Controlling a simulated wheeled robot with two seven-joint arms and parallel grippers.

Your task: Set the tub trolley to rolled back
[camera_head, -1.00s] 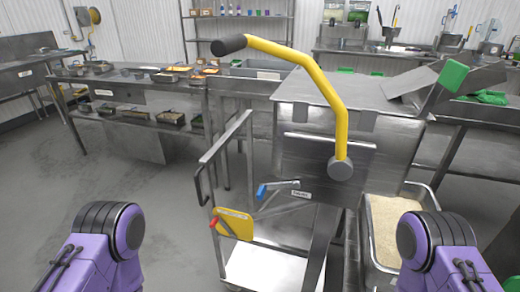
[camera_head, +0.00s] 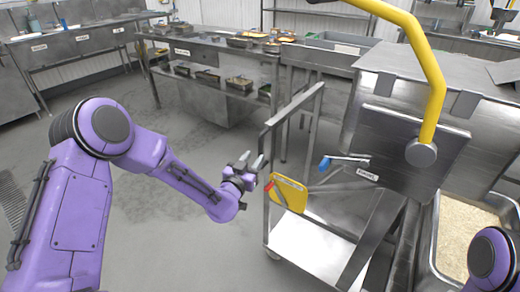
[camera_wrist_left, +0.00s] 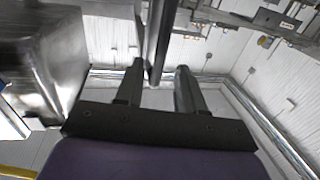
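The steel trolley (camera_head: 268,180) stands right of centre in the head view, with an upright rail frame on its left side and a pale lower shelf (camera_head: 308,246). A yellow plate with a red handle (camera_head: 290,193) is on its frame. My left gripper (camera_head: 250,161) is open and empty, just left of that frame, fingers pointing up. In the left wrist view the gripper (camera_wrist_left: 160,68) has its fingers apart, with a dark bar (camera_wrist_left: 162,35) seen between the tips; contact cannot be told. My right arm shows at the lower right edge; its gripper is out of view.
A steel hopper box (camera_head: 405,150) with a yellow lever (camera_head: 434,75) and a blue-handled lever (camera_head: 325,163) stands at right. A tub of rice (camera_head: 463,235) is at the lower right. Work tables (camera_head: 215,50) line the back. The floor at left is clear.

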